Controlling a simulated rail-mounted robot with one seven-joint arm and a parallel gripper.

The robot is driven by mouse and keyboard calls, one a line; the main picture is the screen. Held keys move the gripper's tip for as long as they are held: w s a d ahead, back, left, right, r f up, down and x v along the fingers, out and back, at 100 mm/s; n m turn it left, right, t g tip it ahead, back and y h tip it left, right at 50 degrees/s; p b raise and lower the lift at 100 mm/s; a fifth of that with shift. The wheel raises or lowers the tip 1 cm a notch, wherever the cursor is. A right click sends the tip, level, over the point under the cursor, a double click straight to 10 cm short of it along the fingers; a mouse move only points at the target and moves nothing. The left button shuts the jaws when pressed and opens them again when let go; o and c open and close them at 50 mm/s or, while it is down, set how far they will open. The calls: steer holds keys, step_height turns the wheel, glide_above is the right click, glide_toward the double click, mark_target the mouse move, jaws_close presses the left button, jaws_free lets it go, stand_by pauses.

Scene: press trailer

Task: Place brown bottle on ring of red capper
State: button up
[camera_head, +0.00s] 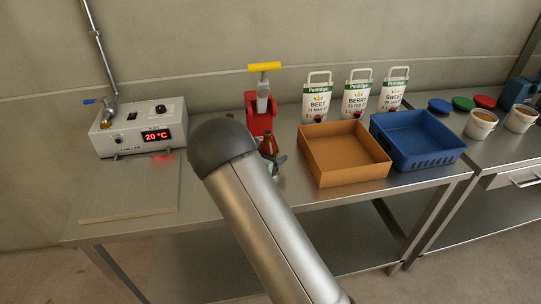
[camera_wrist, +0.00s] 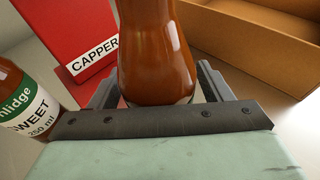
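The red capper (camera_head: 260,118) stands on the steel table with its yellow handle (camera_head: 264,66) raised. In the wrist view its red side (camera_wrist: 68,35) shows at the upper left. The brown bottle (camera_head: 268,146) is just in front of the capper. In the wrist view the brown bottle (camera_wrist: 155,55) is between the two fingers of my gripper (camera_wrist: 158,85), close to both. I cannot tell whether the fingers press on it. My gripper (camera_head: 275,167) is partly hidden by my arm in the head view. The capper's ring is not clearly visible.
A labelled SWEET bottle (camera_wrist: 25,105) stands left of my gripper in the wrist view. An orange-brown tray (camera_head: 352,180) and a blue crate (camera_head: 425,170) lie to the right. Pouches (camera_head: 317,100) stand behind them. A chiller (camera_head: 138,130) is at the left.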

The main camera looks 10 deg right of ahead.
steer(key=shift+r, duration=0.1)
steer(key=shift+a+r, duration=0.1)
steer(key=shift+r, duration=0.05)
steer(key=b+v, duration=0.1)
steer(key=v, duration=1)
steer(key=shift+s+b, duration=0.2)
steer(key=shift+b, duration=0.2)
steer(key=s+d+r+m+g+y, duration=0.15)
steer(key=s+d+m+g, duration=0.25)
steer(key=s+d+m, duration=0.4)
steer(key=s+d+r+m+g+y, duration=0.1)
steer(key=s+d+r+m+g, duration=0.35)
steer(key=s, duration=0.55)
steer(key=s+a+m+y, duration=0.3)
steer(key=s+m+y, duration=0.1)
steer(key=s+m, duration=0.3)
steer(key=s+a+m+g+y, duration=0.1)
steer(key=s+a+m+y, duration=0.2)
steer(key=s+m, duration=0.4)
steer(key=s+y, duration=0.1)
steer(key=s, duration=0.1)
steer(key=shift+s+f, duration=0.15)
steer(key=shift+s, duration=0.15)
